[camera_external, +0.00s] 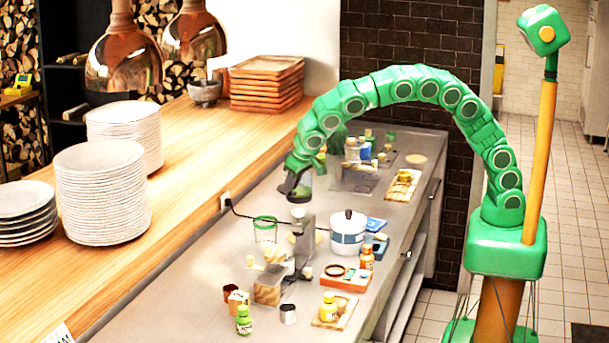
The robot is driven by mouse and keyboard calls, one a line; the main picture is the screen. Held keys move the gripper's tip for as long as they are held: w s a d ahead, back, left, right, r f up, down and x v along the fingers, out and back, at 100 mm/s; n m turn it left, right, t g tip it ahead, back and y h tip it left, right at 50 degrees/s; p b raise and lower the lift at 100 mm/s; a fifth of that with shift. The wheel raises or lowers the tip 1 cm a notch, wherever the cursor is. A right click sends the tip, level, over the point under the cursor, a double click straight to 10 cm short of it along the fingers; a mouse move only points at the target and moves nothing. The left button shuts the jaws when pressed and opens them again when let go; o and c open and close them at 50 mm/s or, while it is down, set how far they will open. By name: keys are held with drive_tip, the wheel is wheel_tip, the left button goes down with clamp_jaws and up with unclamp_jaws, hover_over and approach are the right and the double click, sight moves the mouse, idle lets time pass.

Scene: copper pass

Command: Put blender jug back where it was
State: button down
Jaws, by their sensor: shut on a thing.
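My gripper (295,181) is at the end of my green arm, above the grey counter near its back edge. I cannot tell whether this is the blender's base.
A green-rimmed clear container (265,229) stands left of the appliance, a white and blue pot (347,234) to its right. Bottles, jars and boards crowd the counter in front and behind. Plate stacks (101,190) and wooden trays (266,84) stand on the raised wooden shelf.

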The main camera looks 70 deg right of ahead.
drive_tip(key=shift+w+a+f, duration=0.15)
drive_tip(key=shift+w+f, duration=0.2)
drive_tip(key=shift+f, duration=1.6)
drive_tip(key=c, duration=1)
unclamp_jaws()
drive_tip(key=shift+c, duration=0.2)
drive_tip(key=v, duration=1.2)
